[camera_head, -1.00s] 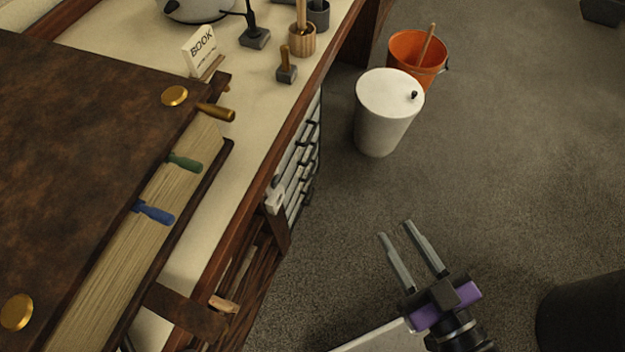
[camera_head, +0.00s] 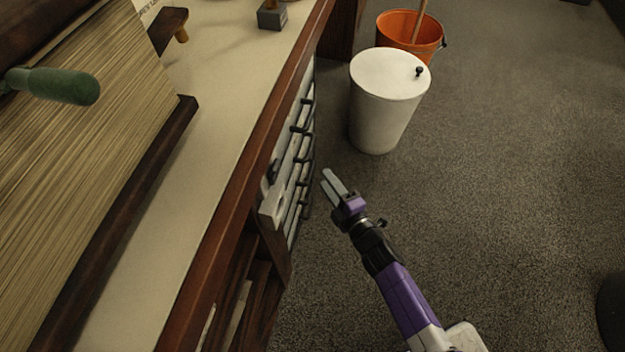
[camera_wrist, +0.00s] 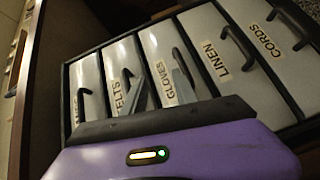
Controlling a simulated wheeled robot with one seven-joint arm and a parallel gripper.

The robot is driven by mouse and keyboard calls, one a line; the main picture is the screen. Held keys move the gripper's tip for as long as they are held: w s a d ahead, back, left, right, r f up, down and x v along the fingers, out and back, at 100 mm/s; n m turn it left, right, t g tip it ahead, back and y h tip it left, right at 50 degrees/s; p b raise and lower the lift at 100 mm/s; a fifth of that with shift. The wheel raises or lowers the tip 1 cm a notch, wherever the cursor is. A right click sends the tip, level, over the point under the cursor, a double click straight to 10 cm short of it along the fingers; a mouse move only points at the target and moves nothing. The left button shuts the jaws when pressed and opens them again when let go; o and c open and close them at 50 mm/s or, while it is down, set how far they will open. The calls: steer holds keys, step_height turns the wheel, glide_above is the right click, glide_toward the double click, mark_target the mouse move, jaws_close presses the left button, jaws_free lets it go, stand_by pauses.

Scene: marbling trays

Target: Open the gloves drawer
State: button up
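The drawer unit (camera_head: 300,150) is set under the bench in the head view, with dark bar handles. In the wrist view, labelled pale drawer fronts fill the picture. The gloves drawer (camera_wrist: 158,52), marked GLOVES, is in the middle, between FELTS (camera_wrist: 118,60) and LINEN (camera_wrist: 205,35). Its front looks level with the others, so it appears shut. My gripper (camera_head: 328,178) is in front of the unit, pointing towards it. In the wrist view its fingers (camera_wrist: 152,75) are apart and overlap the handle area of the gloves drawer; I cannot tell whether they touch a handle.
A white lidded bin (camera_head: 388,105) and an orange bucket (camera_head: 410,35) stand on the floor beyond the drawers.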

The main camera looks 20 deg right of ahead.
steer(key=w+a+f+n+g+b, duration=0.1)
steer(key=w+a+f+n+b, duration=0.1)
steer(key=w, duration=0.4)
step_height(320, 180, down, 3)
steer(key=shift+w+r+n, duration=0.1)
steer(key=shift+w+n, duration=0.25)
steer(key=shift+n, duration=0.55)
steer(key=shift+c, duration=0.2)
jaws_close()
stand_by(0.6)
